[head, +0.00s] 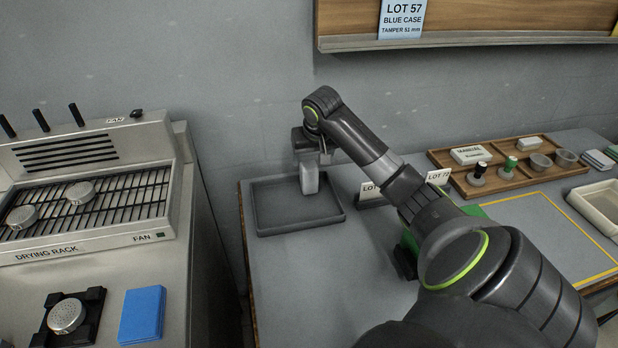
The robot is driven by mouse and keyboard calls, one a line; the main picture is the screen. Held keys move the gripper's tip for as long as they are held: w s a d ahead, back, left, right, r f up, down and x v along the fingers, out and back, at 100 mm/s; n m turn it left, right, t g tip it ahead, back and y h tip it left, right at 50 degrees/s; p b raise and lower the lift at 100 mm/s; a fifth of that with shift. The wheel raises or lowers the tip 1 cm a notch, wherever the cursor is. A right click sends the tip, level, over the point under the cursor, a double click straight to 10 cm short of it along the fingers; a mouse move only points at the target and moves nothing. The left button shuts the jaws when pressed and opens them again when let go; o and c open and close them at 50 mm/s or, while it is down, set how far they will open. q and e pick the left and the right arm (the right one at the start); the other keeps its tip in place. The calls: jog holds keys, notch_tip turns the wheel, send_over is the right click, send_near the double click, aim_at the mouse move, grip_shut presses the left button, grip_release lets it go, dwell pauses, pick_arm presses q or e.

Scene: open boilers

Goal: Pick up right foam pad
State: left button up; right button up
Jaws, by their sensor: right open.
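My right gripper (309,180) hangs over the dark grey tray (264,228) at the back left of the table, with its arm reaching in from the lower right. Its jaws point down and are open. I see them edge-on, so the gap between them does not show, and nothing is visibly held. No object in the tray can be made out clearly as a foam pad. A blue block (142,314) like foam lies on the counter at lower left, far from the gripper. My left gripper is not in view.
A drying rack (100,200) with metal heads stands at left. A dark stand (66,318) holds another. A wooden tray (530,180) with tampers and cups lies at back right.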

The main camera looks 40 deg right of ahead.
aim_at(310, 166)
jog(key=x, duration=0.3)
jog(key=shift+w+f, duration=0.15)
jog(key=shift+f, duration=0.1)
jog(key=shift+x, duration=2.75)
jog(key=shift+a, duration=0.2)
